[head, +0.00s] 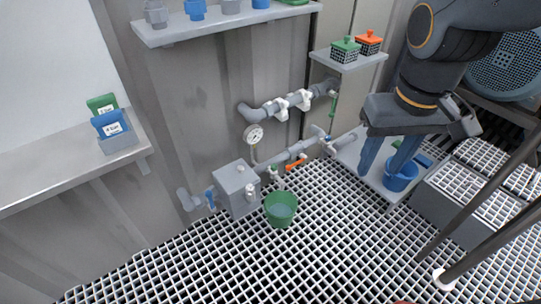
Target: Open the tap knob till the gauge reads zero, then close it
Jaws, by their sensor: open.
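A round white gauge (253,135) stands on a thin stem above the lower grey pipe (292,151); its reading is too small to tell. A small tap with a green part (273,172) sits on that pipe above a green bucket (281,209). An orange handle (296,163) and a blue handle (328,142) are on the pipework to its right. I cannot tell for sure which of these is the tap knob. My gripper (380,170) is open, its blue fingers pointing down, right of the pipework and apart from these handles.
A grey box (236,187) with a blue-handled valve (210,197) is left of the green bucket. A blue bucket (402,178) stands on a pale tray by my gripper. Shelves line the wall. The grated floor (190,265) in front is clear; dark rails cross at right.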

